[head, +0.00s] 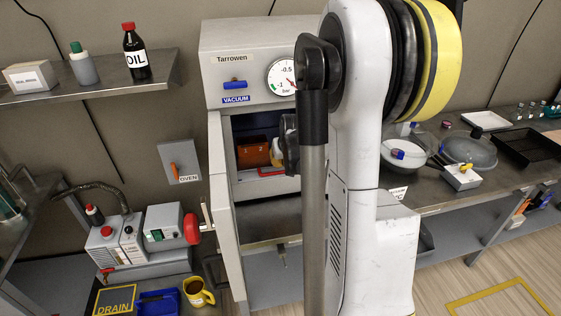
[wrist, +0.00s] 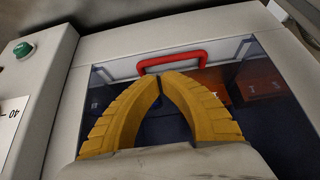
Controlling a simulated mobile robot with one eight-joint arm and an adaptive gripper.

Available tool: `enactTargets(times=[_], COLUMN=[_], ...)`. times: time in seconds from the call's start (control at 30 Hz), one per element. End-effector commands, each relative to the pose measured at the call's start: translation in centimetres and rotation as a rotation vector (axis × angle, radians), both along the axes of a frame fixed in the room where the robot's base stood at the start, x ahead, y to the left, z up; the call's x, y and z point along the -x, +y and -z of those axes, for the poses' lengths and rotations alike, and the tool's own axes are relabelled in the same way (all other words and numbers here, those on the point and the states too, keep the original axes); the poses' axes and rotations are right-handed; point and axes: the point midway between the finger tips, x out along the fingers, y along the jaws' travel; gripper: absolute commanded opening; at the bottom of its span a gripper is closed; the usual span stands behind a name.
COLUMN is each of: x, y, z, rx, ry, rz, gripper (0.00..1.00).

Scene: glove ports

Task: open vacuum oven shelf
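The vacuum oven (head: 232,60), labelled Tarrowen, stands in the middle of the head view. Its door (head: 228,235) is swung open at the left, with a red knob (head: 193,228) beside its outer face. Inside, a red handle (head: 270,171) shows low in the chamber, near an orange-brown box (head: 253,153). In the wrist view a red U-shaped handle (wrist: 172,60) shows whole, just above my fingertips. My gripper (wrist: 160,80) has its yellow fingertips together, with nothing seen between them. In the head view my arm hides the gripper and the oven's right side.
In the wrist view a pale frame with a green button (wrist: 23,49) borders the opening at left. A pump unit (head: 118,243), a yellow mug (head: 198,293) and a blue tray (head: 158,302) stand at lower left. A wall shelf (head: 95,88) holds bottles. The right bench is cluttered.

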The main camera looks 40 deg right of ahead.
Motion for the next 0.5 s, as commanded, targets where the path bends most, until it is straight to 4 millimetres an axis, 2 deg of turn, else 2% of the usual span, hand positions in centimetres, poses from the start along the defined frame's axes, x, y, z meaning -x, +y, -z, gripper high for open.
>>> enactTargets(times=[0.03,0.2,0.5], x=[-0.5,-1.7,-2.3], y=[-0.3,-1.0,-1.4], z=[1.1,3.1,4.0], rx=[0.000,0.000,0.000], ry=[0.000,0.000,0.000], rz=[0.000,0.000,0.000], gripper=[0.00,0.00,0.00])
